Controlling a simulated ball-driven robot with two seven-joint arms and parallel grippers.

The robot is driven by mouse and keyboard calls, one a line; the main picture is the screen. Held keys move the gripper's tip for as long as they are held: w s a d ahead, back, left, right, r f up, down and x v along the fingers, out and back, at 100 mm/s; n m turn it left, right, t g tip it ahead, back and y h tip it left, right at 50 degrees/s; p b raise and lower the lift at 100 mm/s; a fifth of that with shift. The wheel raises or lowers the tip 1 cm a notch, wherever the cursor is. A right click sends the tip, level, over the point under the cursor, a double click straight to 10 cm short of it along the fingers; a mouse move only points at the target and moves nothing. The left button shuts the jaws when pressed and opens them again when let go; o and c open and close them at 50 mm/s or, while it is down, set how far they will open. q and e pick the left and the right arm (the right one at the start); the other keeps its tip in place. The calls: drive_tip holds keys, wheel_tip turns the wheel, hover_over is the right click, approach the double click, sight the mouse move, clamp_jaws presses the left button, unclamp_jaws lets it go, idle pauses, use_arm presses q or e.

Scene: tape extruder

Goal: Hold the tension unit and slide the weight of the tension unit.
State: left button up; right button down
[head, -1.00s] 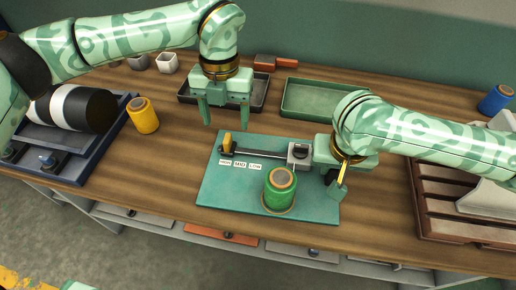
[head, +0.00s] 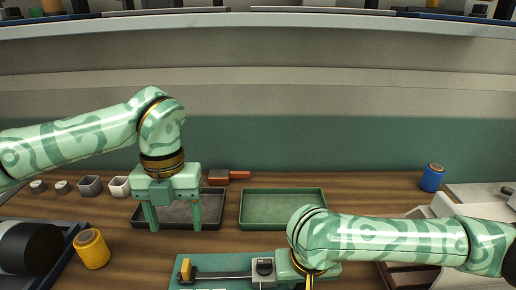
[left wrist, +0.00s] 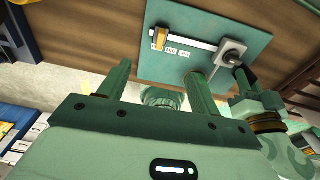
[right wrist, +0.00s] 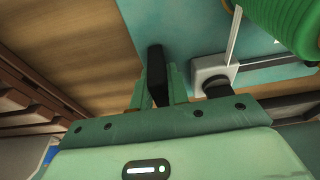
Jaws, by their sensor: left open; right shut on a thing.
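The tension unit is a teal board (head: 205,284) with a metal bar (left wrist: 190,36) fixed to a grey block (head: 264,269). The yellow weight (head: 186,270) sits at the bar's left end; it also shows in the left wrist view (left wrist: 160,38) by the HIGH, MID, LOW labels, partly covering the first. My left gripper (head: 174,217) is open and empty above the dark tray, behind and left of the weight. My right gripper (right wrist: 157,80) is shut on a black handle (right wrist: 157,62) at the unit's right end, beside the grey block. Its fingertips are cut off in the head view.
Behind are a dark tray (head: 214,221) and a green tray (head: 283,228). A yellow spool (head: 92,249) and black roll stand left, a brown rack right. A blue spool (head: 432,178) is at the back right.

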use_arm(q)
drive_tip(key=shift+r, duration=0.6)
use_arm(e)
drive_tip(key=c, duration=1.3)
unclamp_jaws()
drive_tip(key=shift+r, duration=0.15)
use_arm(q)
wheel_tip(320, 180, up, 16)
drive_tip(key=s+t+p, duration=0.1)
drive_tip(key=s+p, duration=0.1)
drive_tip(key=p, duration=0.9)
drive_tip(key=shift+s, duration=0.25)
use_arm(e)
drive_tip(key=v, duration=0.6)
drive_tip(key=w+v, duration=0.1)
drive_tip(key=v, duration=1.2)
drive_tip(key=shift+w+a+r, duration=0.1)
drive_tip(key=shift+w+r, duration=0.2)
drive_tip(key=shift+r, duration=0.15)
